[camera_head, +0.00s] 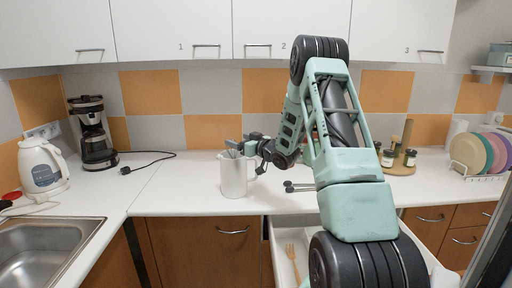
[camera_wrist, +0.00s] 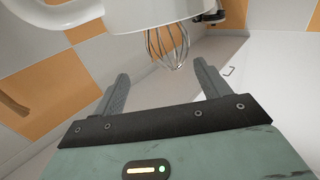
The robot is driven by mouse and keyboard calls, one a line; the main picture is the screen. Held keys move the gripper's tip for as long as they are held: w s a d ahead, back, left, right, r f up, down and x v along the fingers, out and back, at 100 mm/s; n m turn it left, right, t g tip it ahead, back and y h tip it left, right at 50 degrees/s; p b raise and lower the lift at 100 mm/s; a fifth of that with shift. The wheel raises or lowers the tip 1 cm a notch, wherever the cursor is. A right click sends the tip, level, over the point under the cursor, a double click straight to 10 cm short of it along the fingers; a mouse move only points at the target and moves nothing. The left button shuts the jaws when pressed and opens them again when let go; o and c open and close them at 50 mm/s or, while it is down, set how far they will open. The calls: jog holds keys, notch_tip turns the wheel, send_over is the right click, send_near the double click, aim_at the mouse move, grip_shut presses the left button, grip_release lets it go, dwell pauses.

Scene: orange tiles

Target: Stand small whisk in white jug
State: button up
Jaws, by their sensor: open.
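The white jug (camera_head: 233,180) stands upright on the counter, left of my arm. The whisk (camera_head: 232,153) shows at the jug's mouth, small in the head view. In the wrist view its wire loops (camera_wrist: 168,45) stick out past the rim of the jug (camera_wrist: 140,14), with the rest hidden inside. My gripper (camera_head: 247,147) is beside the top of the jug. In the wrist view the fingers of my gripper (camera_wrist: 163,82) are apart, with nothing held between them and the whisk loops just beyond the tips.
Dark utensils (camera_head: 298,187) lie on the counter right of the jug. An open drawer below holds a wooden fork (camera_head: 292,262). A coffee maker (camera_head: 94,135), kettle (camera_head: 42,166) and sink (camera_head: 45,250) are left. Jars on a round board (camera_head: 402,168) and a plate rack (camera_head: 470,165) are right.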

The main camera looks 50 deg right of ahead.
jog(key=s+a+b, duration=0.1)
jog(key=s+b, duration=0.3)
jog(key=s, duration=1.2)
jog(key=shift+s+a, duration=0.2)
jog(key=shift+s, duration=0.05)
